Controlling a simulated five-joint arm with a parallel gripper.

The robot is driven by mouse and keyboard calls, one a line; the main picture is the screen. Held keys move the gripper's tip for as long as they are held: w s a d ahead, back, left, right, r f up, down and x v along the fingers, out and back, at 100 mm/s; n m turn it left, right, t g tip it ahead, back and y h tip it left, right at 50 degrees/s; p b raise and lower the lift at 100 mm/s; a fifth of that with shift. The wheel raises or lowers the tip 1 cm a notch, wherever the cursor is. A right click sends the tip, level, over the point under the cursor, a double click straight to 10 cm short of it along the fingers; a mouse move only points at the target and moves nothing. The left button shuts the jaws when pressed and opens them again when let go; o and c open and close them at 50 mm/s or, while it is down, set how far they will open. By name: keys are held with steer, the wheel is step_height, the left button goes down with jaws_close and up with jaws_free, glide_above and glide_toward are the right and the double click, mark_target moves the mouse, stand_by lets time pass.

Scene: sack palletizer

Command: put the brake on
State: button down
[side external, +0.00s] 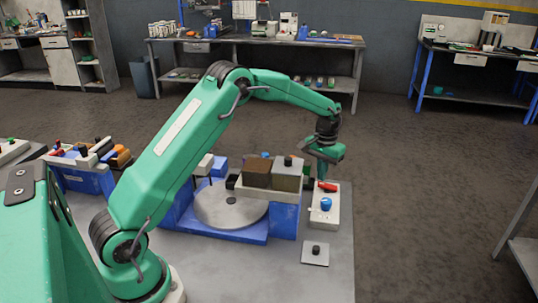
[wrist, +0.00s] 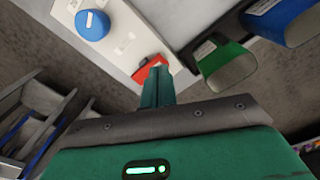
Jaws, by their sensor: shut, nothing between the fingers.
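A pale control box (side external: 331,222) stands at the right of the grey work table, with a red lever (side external: 327,186) at its far end and a blue knob (side external: 326,204) nearer. In the wrist view the red lever (wrist: 148,69) lies right at my fingertips, and the blue knob (wrist: 92,25) is at upper left on the box (wrist: 125,40). My gripper (side external: 324,174) points down just above the red lever, its fingers (wrist: 158,72) closed together with nothing between them. The fingertips overlap the lever's edge in the wrist view; whether they touch it I cannot tell.
Left of the box, brown and grey blocks (side external: 257,172) stand beside a round grey turntable (side external: 225,209) on a blue base. A small plate with a black knob (side external: 316,250) lies nearer. Green (wrist: 225,64) and blue (wrist: 285,20) labelled pieces sit right of the box in the wrist view.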

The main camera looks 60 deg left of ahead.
mark_target(320, 183)
steer(key=shift+f, duration=1.4)
steer(key=shift+r, duration=3.6)
steer(key=shift+r, duration=0.15)
